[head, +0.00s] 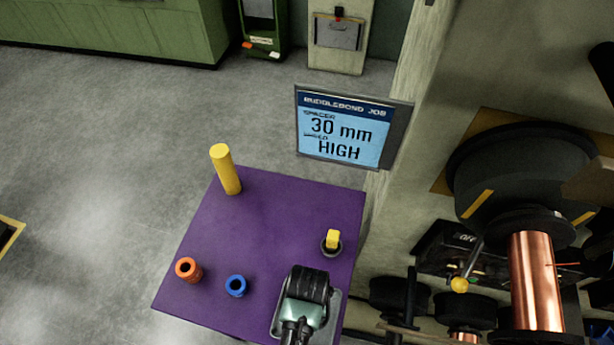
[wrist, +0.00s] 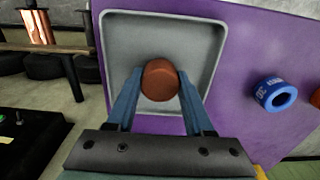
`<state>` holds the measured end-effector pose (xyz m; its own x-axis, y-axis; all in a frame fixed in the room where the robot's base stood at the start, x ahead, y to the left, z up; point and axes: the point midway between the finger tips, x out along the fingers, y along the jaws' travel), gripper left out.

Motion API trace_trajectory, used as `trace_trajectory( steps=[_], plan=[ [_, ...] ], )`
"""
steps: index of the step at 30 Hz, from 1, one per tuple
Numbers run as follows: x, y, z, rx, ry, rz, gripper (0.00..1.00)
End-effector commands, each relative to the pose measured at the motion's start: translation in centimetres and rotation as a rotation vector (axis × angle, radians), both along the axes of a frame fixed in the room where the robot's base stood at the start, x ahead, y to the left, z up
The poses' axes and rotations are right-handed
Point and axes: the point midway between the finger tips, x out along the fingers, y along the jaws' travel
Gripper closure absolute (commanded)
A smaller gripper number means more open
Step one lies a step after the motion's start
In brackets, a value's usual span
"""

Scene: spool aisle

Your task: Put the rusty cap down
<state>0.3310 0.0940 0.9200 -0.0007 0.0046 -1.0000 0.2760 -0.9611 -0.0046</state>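The rusty cap (wrist: 160,80) is round and reddish brown, between the two fingers of my gripper (wrist: 160,88) in the wrist view. The fingers are shut on its sides. Behind it is a shallow grey square tray (wrist: 118,40) with a raised rim. I cannot tell whether the cap touches the tray floor. In the head view my gripper (head: 302,300) is over the tray (head: 331,315) at the table's near right corner, and it hides the cap.
The purple table (head: 270,225) also bears a yellow post (head: 226,170), an orange spool (head: 188,270), a blue ring (head: 236,286) and a dark round piece with a yellow top (head: 332,242). A screen (head: 345,130) reads 30 mm, HIGH. Copper spools (head: 537,280) stand right.

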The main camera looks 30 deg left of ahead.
Motion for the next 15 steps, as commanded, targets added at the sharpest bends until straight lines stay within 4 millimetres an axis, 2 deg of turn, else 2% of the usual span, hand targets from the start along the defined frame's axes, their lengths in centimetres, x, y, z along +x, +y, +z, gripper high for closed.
trace_trajectory(
  steps=[1, 4, 15],
  plan=[
    [0.0, 0.0, -0.02, 0.0, 0.0, 0.0, 0.38],
    [-0.01, 0.0, -0.01, 0.0, 0.0, 0.0, 0.2],
    [0.03, 0.01, 0.38, 0.0, -0.001, 0.0, 0.19]
  ],
)
